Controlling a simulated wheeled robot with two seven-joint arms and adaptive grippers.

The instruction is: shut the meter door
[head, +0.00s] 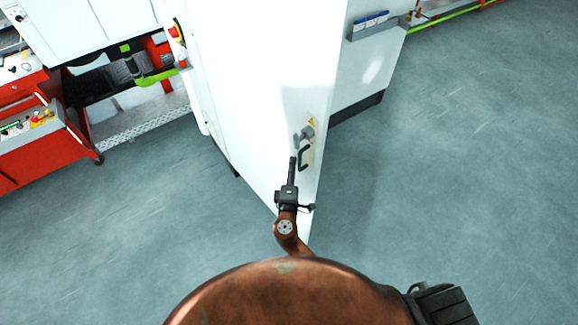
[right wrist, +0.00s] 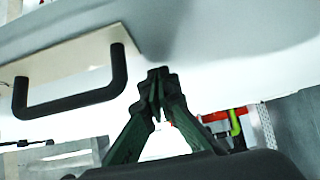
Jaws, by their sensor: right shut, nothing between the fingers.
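The meter door looks to be the tall white panel (head: 265,70) in the middle of the head view; how far it stands open I cannot tell. A black bar handle (head: 304,158) on a pale plate sits near its lower right edge. The handle also shows at left in the right wrist view (right wrist: 75,95). My right gripper (head: 292,160) is just left of the handle, with its fingertips (right wrist: 158,80) together and empty. The fingers are beside the handle bar, not around it, and close to the white surface. My left gripper is out of view.
A red cart (head: 40,150) and white equipment with a dark, green-edged opening stand at left. A grey tray (head: 378,27) with blue items hangs on a white cabinet behind the panel. The grey floor (head: 470,150) at right is clear.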

